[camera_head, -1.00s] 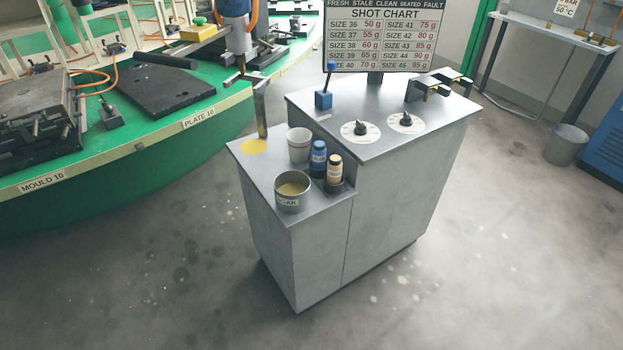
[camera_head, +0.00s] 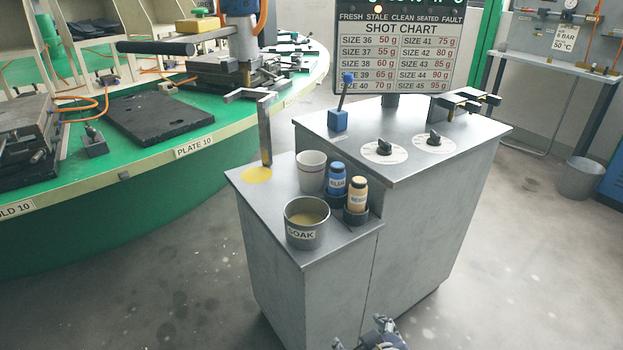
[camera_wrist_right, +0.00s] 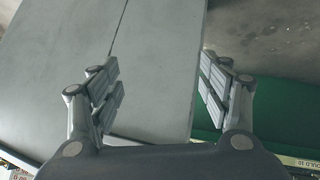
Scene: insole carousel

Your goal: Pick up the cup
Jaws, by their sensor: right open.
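A white cup (camera_head: 311,171) stands upright on the lower grey top of the cabinet, behind the SOAK pot and beside the blue bottle. My right gripper (camera_head: 372,338) shows at the bottom edge of the head view, in front of the cabinet and well below and apart from the cup. In the right wrist view my right gripper (camera_wrist_right: 160,92) is open and empty, with the cabinet's grey side beyond it. The cup is not visible in that wrist view. My left gripper is not in view.
The SOAK pot (camera_head: 307,222) stands in front of the cup. A blue bottle (camera_head: 337,180) and a tan bottle (camera_head: 356,195) stand to its right. A metal post (camera_head: 265,130) rises behind left near a yellow disc (camera_head: 257,175). The higher cabinet top (camera_head: 440,165) is at right.

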